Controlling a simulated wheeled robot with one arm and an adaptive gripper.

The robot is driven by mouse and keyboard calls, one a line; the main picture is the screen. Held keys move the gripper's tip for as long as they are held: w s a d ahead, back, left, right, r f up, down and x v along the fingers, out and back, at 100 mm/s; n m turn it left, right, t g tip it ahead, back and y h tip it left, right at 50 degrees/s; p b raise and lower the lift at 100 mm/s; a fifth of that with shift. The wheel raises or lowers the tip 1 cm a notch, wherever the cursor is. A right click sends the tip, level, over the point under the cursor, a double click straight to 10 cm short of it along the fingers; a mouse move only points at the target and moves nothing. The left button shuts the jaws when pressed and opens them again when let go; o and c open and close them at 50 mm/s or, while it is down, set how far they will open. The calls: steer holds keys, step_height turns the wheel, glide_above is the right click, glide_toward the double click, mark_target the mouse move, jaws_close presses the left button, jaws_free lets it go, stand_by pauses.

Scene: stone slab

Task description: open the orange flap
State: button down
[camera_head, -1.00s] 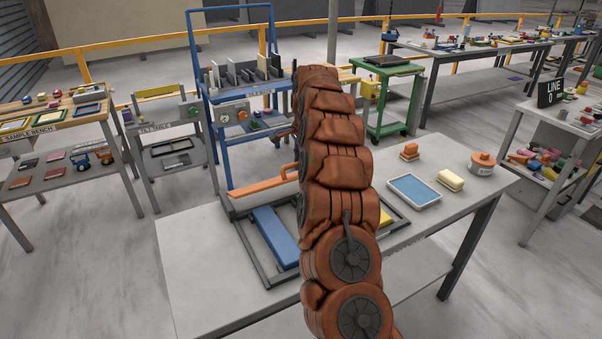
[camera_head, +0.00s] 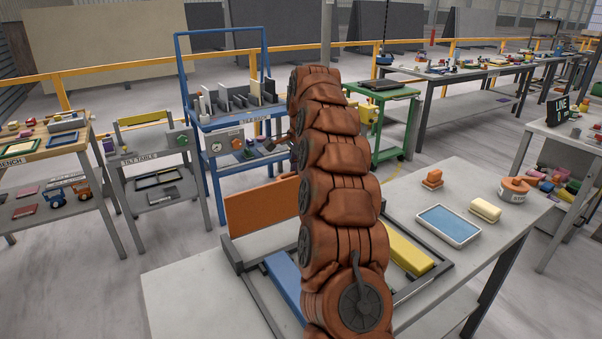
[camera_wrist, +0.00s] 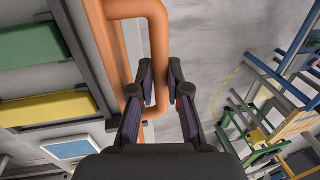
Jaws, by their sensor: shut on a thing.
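The orange flap (camera_head: 262,205) stands raised, close to upright, at the far left of a grey frame (camera_head: 237,262) on the table. Its orange handle loop (camera_wrist: 151,10) shows in the wrist view. My gripper (camera_wrist: 162,82) is shut on a bar of that handle, with one finger on each side. In the head view my arm hides the gripper and the handle. A blue flap (camera_head: 284,280) and a yellow flap (camera_head: 408,250) lie low in the same frame; my arm partly covers the blue one.
A blue tray (camera_head: 448,224), a yellow-topped block (camera_head: 485,210), a small orange block (camera_head: 432,179) and a round orange-topped container (camera_head: 515,189) stand on the table's right side. A blue cart (camera_head: 225,125) stands behind the table. The table's front left is bare.

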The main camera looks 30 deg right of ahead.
steer(key=w, duration=0.3)
steer(key=shift+w+a+f, duration=0.1)
steer(key=shift+w+f, duration=0.1)
steer(key=shift+f, duration=0.2)
steer(key=shift+r, duration=0.15)
steer(key=c, duration=1.6)
jaws_free()
steer(key=o, duration=0.3)
steer(key=shift+w+f, duration=0.45)
steer(key=shift+o, duration=0.8)
steer(key=shift+s+f, duration=0.1)
steer(key=shift+s, duration=0.25)
steer(key=shift+s+a+f, duration=0.1)
steer(key=shift+s+f, duration=0.2)
steer(key=shift+f, duration=0.15)
step_height(320, 180, up, 9)
steer(key=s, duration=0.1)
steer(key=shift+s+d, duration=0.2)
